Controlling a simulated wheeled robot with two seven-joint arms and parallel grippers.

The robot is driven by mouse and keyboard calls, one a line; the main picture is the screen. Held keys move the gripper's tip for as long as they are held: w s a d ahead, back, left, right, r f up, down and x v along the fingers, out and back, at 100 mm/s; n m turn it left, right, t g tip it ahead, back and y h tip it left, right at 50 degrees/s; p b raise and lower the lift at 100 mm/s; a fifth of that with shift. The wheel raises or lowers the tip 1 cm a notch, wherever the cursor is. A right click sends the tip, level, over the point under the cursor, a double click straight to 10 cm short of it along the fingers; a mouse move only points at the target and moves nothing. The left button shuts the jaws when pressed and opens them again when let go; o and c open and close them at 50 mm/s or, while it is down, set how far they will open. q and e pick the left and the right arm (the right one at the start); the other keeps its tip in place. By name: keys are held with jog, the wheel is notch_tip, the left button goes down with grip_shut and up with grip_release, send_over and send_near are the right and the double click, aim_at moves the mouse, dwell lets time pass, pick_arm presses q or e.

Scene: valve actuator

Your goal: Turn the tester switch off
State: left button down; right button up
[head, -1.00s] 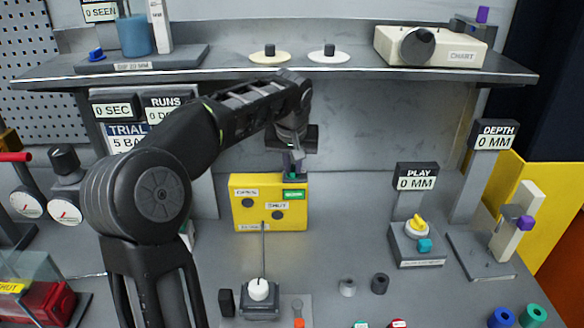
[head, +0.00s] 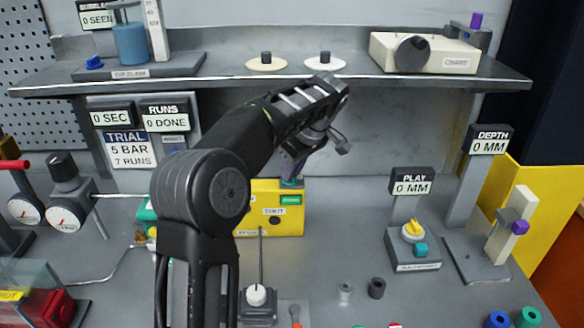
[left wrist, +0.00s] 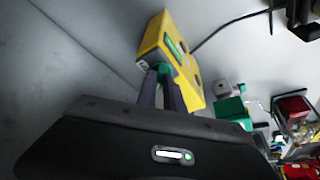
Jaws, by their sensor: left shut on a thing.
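The tester is a yellow box (head: 288,224) at the back of the bench, with a lit green panel (head: 290,200) and a SHUT label on its front. A small green switch (head: 291,183) sits on its top edge. My left gripper (head: 291,176) reaches down to it from above, tilted, its wrist up and to the right. In the left wrist view the purple-grey fingers (left wrist: 161,86) are shut on the green switch (left wrist: 163,70), beside the yellow box (left wrist: 173,43). My left arm hides the left part of the box in the head view. My right gripper is not in view.
A shelf (head: 220,82) runs above the tester. A white knob on a dark base (head: 257,297) stands in front of it. The PLAY stand (head: 412,247) and DEPTH stand (head: 478,255) are to the right. Bare bench lies between the tester and the PLAY stand.

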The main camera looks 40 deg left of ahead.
pick_arm(q)
jog(key=shift+n, duration=0.3)
jog(key=c, duration=1.5)
grip_release()
jog(key=shift+o, duration=0.2)
jog(key=shift+r, duration=0.1)
jog(key=p+v, duration=0.6)
jog(key=v, duration=0.1)
jog(key=shift+r, duration=0.3)
jog(key=shift+w+d, duration=0.1)
